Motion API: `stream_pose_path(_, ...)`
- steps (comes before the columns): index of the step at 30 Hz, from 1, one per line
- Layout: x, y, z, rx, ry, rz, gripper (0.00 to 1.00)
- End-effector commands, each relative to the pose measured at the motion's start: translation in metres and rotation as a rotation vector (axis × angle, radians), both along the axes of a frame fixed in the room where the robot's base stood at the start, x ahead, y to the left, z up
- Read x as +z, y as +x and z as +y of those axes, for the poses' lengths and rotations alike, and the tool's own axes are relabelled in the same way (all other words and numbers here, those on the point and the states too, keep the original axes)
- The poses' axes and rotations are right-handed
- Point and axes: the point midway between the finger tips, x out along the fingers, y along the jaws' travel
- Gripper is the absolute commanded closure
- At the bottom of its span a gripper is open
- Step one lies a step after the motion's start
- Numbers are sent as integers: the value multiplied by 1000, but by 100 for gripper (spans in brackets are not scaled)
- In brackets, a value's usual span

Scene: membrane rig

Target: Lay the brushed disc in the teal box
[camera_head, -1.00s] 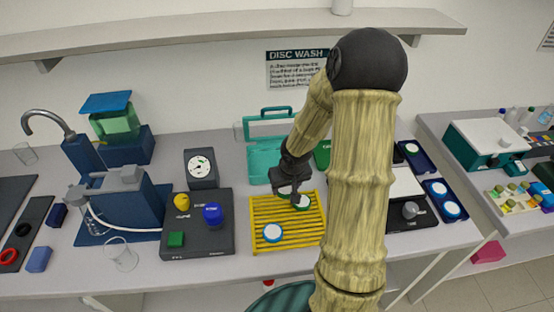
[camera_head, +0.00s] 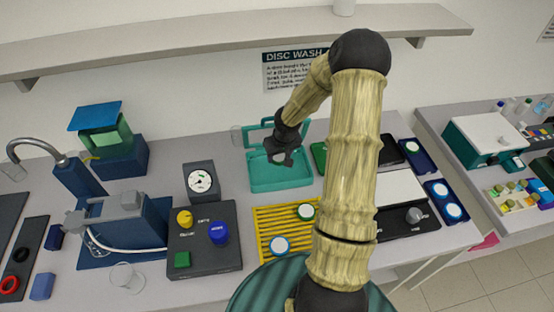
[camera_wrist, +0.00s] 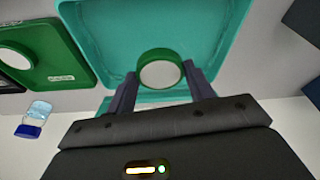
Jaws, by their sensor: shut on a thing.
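My gripper (camera_head: 284,160) is over the open teal box (camera_head: 262,184), which stands at the back of the bench with its lid raised behind. In the wrist view the fingers (camera_wrist: 163,88) are shut on a disc (camera_wrist: 160,73) with a green rim and a pale face, which I take to be the brushed disc. The disc appears over the floor of the teal box (camera_wrist: 222,50), near its edge. I cannot tell its height above the floor. In the head view the disc is not clearly visible at the gripper.
A yellow slatted rack (camera_head: 262,217) holds a blue-rimmed disc (camera_head: 279,245) and a green-rimmed disc (camera_head: 306,211). A green tray (camera_wrist: 55,45) stands beside the box. A dark control panel (camera_head: 205,260) with knobs and a gauge (camera_head: 201,182) are to the left.

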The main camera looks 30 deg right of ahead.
Motion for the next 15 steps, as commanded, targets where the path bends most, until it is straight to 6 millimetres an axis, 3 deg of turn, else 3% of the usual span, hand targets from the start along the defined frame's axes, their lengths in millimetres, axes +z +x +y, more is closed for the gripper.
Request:
stream_pose_path(9,-29,0,-2,-3,0,1,69)
stream_pose_path(15,-32,-1,-3,-5,-1,1,69)
